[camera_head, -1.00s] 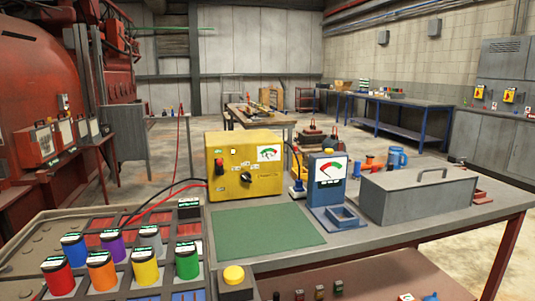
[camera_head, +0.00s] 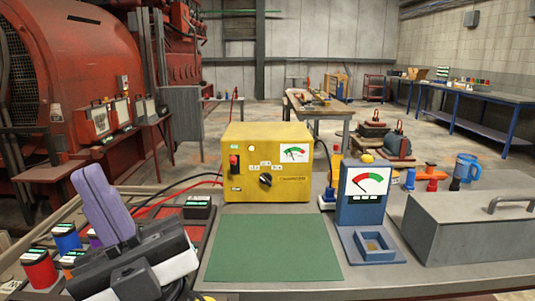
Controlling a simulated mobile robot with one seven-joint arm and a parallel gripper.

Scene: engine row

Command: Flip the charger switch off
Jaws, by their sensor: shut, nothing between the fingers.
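The charger is a yellow box (camera_head: 268,196) on the bench, its front facing me. A small red switch (camera_head: 234,160) is at the left of its front, with a small light label above and below it. I cannot tell which way the switch is set. A black knob (camera_head: 265,180) is at the middle and a dial meter (camera_head: 294,152) at the upper right. My gripper (camera_head: 97,178) is at the lower left in the head view, shut and empty, left of and nearer than the charger, apart from it. It hides part of the coloured cans.
A green mat (camera_head: 270,247) lies clear before the charger. A blue meter stand (camera_head: 362,212) and a grey lidded box (camera_head: 470,230) stand at right. Red and black cables (camera_head: 178,195) run left from the charger. Coloured cans (camera_head: 40,268) stand at lower left.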

